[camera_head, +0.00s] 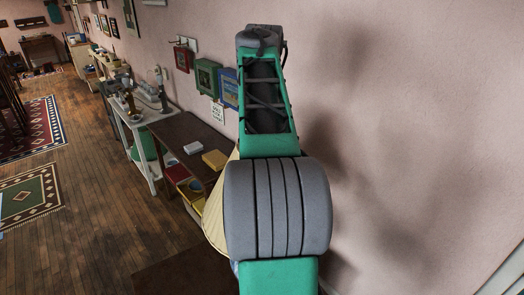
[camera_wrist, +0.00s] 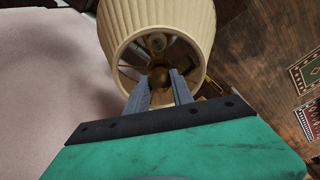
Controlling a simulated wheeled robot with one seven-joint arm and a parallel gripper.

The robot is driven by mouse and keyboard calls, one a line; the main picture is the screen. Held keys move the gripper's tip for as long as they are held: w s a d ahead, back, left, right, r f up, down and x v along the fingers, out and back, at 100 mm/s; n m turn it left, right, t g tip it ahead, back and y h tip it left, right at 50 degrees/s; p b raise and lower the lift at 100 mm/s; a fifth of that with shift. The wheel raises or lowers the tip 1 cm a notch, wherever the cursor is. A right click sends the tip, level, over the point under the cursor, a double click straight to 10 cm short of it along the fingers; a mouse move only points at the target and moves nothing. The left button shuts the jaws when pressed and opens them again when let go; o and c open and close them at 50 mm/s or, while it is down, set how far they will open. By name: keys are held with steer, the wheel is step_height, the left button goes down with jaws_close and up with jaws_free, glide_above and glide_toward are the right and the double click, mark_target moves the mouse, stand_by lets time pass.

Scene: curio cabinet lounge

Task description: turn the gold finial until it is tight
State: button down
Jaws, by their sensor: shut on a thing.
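The gold finial (camera_wrist: 159,76) shows in the wrist view inside the top opening of a cream pleated lampshade (camera_wrist: 118,18). My gripper (camera_wrist: 161,80) reaches into that opening, with its two grey fingers shut on the finial. The fingertips cover part of the finial, so its thread and seat are hidden. In the head view, the lampshade (camera_head: 214,221) shows only partly, behind my grey and green arm. My gripper and the finial are hidden there.
A dark wooden table (camera_head: 178,133) stands by the wall, with a yellow box (camera_head: 215,159) and a white box (camera_head: 193,147) on it. Small framed pictures (camera_head: 206,77) hang above. A white shelf (camera_head: 137,125) stands farther back. The wooden floor (camera_head: 95,225) at left is open.

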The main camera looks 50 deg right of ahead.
steer(key=r+p, duration=0.1)
steer(key=p, duration=0.1)
steer(key=shift+a+m+p, duration=0.1)
steer(key=shift+m+p, duration=0.3)
steer(key=shift+r+m+p, duration=0.2)
steer(key=shift+m+p, duration=0.5)
steer(key=shift+p, duration=0.55)
steer(key=shift+m+g+p, duration=0.4)
steer(key=shift+m+p, duration=0.6)
steer(key=m, duration=0.1)
steer(key=f+m, duration=0.1)
steer(key=m, duration=0.1)
steer(key=shift+w+p, duration=0.15)
steer(key=shift+p, duration=0.25)
steer(key=shift+f+m+g+b, duration=0.3)
steer(key=shift+m+b, duration=0.05)
steer(key=shift+m, duration=0.25)
steer(key=shift+m+h, duration=0.3)
steer(key=c, duration=1.2)
jaws_free()
steer(key=shift+c, duration=0.2)
